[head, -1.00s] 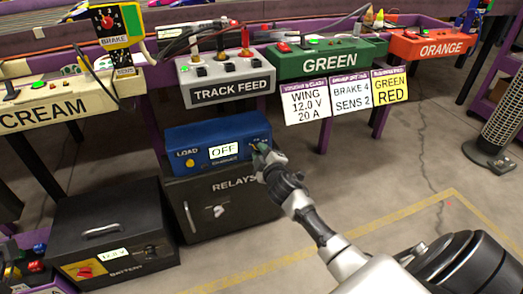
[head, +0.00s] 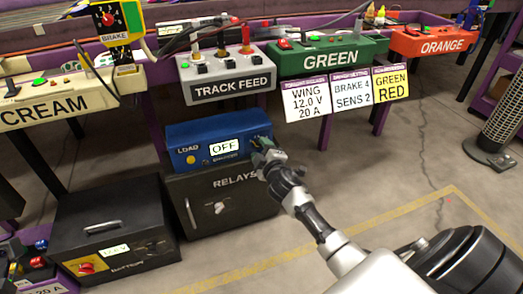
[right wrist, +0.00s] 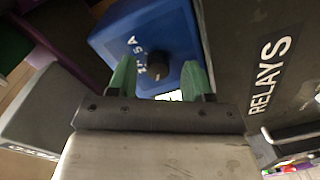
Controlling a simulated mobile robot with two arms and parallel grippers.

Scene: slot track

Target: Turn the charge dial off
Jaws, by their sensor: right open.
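The blue charger box (head: 190,140) sits on the black relays cabinet, and its lit display (head: 223,147) reads OFF. In the right wrist view the dark round dial (right wrist: 157,66) shows on the blue panel (right wrist: 118,40), with white markings beside it. My right gripper (head: 263,155) is at the right end of the box front. Its green fingers (right wrist: 158,78) are open, one on either side of the dial in the picture, with a gap to each. In the head view the gripper mostly hides the dial. My left gripper is not in view.
The relays cabinet (head: 185,190) stands under the charger. A black battery box (head: 85,215) stands at its left. The bench with the track feed box (head: 250,86) and green box (head: 290,62) is above and behind.

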